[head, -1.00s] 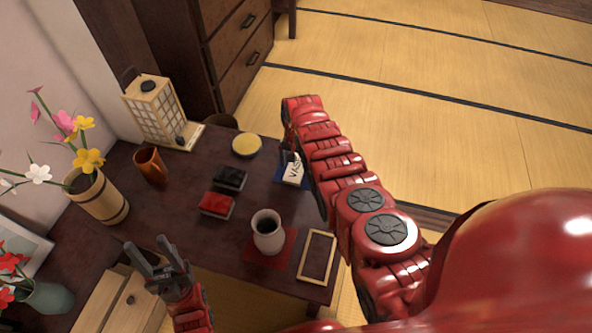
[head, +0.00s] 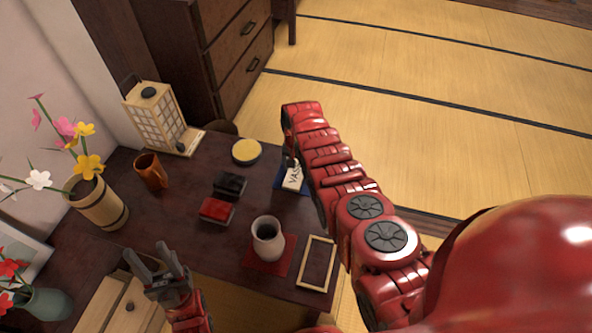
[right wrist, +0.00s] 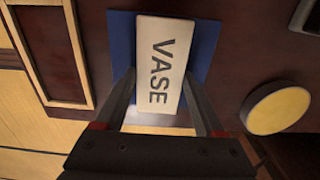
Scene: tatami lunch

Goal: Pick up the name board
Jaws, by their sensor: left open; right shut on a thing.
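The name board (head: 293,178) is a small white plate lettered "VASE", over a blue mat (head: 278,182) at the right side of the dark table. In the right wrist view the board (right wrist: 163,62) lies between the two fingers of my right gripper (right wrist: 165,110), which is shut on it. The blue mat (right wrist: 122,40) shows behind it; I cannot tell whether the board touches the mat. In the head view my right arm partly hides that gripper. My left gripper (head: 158,266) is open and empty near the table's front left.
A grey cup (head: 268,240) stands on a red mat (head: 250,262), beside an empty wooden frame (head: 303,262). Red and black boxes (head: 229,184), a yellow round lid (head: 246,151), an orange mug (head: 151,170), a lantern (head: 160,118) and a flower vase (head: 103,205) stand around.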

